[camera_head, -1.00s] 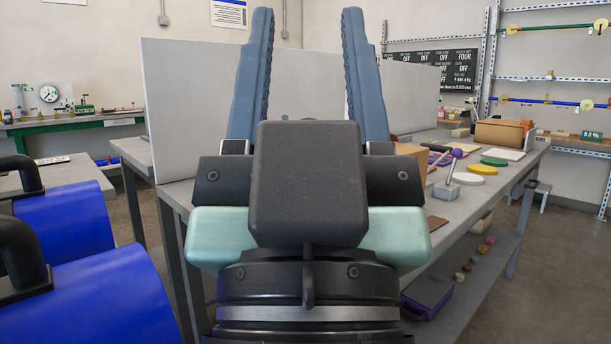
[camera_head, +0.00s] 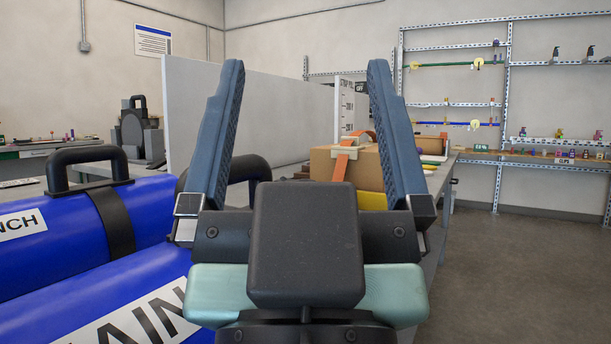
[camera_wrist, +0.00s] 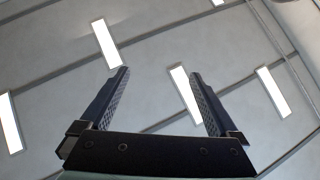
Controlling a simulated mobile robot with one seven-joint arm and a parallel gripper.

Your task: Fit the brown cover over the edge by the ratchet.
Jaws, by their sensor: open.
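My gripper (camera_head: 305,62) is open and empty, its two blue fingers pointing up in the head view. The wrist view shows the same open gripper (camera_wrist: 160,72) with only the ceiling beyond it. A tan carton (camera_head: 325,166) stands on the bench behind my right finger, which hides part of it. An orange strap (camera_head: 341,166) runs over the carton's top and down its near side. Small metal and orange parts lie on its top, but I cannot make out the ratchet for sure. I cannot pick out the brown cover.
Large blue cylinders (camera_head: 60,243) with black handles fill the left foreground. A grey upright panel (camera_head: 270,115) stands behind my gripper. The floor (camera_head: 510,270) at the right is open, with shelving (camera_head: 500,130) along the back wall.

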